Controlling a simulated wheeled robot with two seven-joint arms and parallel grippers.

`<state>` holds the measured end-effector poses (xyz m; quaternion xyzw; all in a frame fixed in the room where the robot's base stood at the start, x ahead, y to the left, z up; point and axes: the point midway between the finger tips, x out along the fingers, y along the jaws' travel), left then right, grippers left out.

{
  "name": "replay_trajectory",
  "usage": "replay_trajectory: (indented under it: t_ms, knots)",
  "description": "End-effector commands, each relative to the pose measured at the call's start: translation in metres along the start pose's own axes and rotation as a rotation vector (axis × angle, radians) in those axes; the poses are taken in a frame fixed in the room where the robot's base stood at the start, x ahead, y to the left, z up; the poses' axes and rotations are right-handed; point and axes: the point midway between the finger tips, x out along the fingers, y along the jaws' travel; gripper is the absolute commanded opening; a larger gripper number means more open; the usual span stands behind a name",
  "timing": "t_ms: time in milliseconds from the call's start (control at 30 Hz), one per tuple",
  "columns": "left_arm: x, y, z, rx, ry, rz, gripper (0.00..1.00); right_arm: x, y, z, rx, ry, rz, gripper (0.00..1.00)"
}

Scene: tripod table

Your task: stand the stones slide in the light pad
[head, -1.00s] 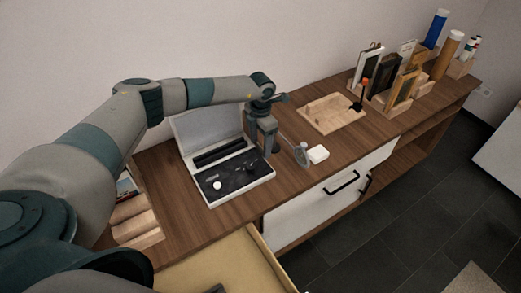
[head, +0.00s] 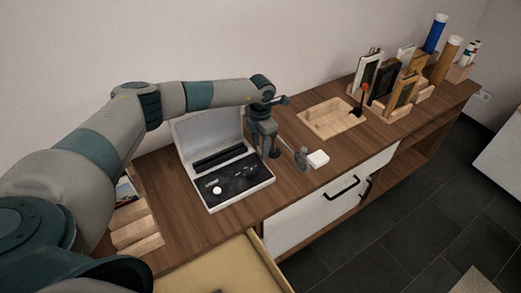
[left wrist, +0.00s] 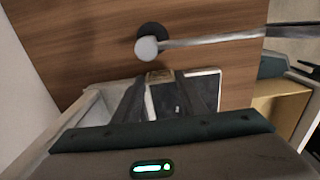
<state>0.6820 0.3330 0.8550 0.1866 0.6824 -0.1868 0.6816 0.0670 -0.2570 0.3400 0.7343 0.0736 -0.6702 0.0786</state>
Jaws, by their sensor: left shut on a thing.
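My left gripper (head: 270,152) hangs just above the table beside the right edge of an open white case. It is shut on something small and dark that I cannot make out. In the left wrist view the fingers (left wrist: 160,92) point away, with a small tan patch between them. The case (head: 190,178) has a dark insert with dark bars and a round white piece. Framed slides (head: 365,72) stand in wooden holders at the back right, and a picture card (head: 125,190) stands at the left. I cannot tell which is the stones slide or light pad. My right gripper is out of view.
A shallow wooden tray (head: 330,119) lies behind. An open drawer (head: 225,268) juts out in front. Blue and tan tubes (head: 434,35) stand far right.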

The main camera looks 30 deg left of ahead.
Motion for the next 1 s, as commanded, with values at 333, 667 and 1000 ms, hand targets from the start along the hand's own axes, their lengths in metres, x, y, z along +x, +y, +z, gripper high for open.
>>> replay_trajectory:
  t_ms: [333,667,1000]
  knots:
    - [-0.049,0.001,0.001,0.001,-0.005,0.002,0.14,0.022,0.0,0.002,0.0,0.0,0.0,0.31]
    - [-0.089,0.0,0.0,0.0,-0.002,0.001,0.14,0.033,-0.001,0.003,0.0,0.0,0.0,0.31]
    - [-0.092,0.0,0.0,0.0,-0.001,0.0,0.14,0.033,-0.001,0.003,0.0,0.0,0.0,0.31]
